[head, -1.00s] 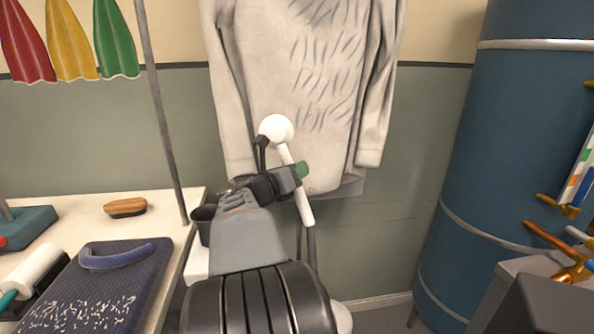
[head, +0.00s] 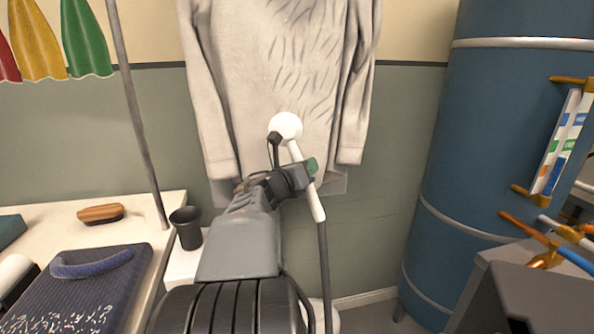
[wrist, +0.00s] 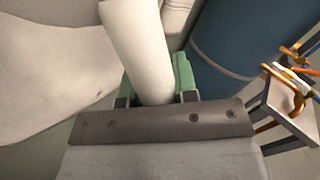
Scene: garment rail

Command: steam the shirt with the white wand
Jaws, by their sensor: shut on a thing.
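The pale shirt (head: 270,75) hangs in front of the wall, with many dark crease marks over its front; its top is out of the head view. My gripper (head: 310,168) is shut on the white wand (head: 315,200), whose round white head (head: 287,126) points up in front of the shirt's lower part. I cannot tell whether the head touches the cloth. A dark hose (head: 324,265) runs down from the wand's lower end. In the wrist view, the wand (wrist: 138,45) stands between the green fingers (wrist: 157,82), with the pale shirt (wrist: 50,70) at the left.
A white table (head: 60,215) at the left holds a wooden brush (head: 101,214) and a dark blue pad (head: 85,290). A dark cup (head: 187,228) stands by its edge, near my arm. A metal pole (head: 137,115) rises there. A large blue tank (head: 490,150) stands at the right.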

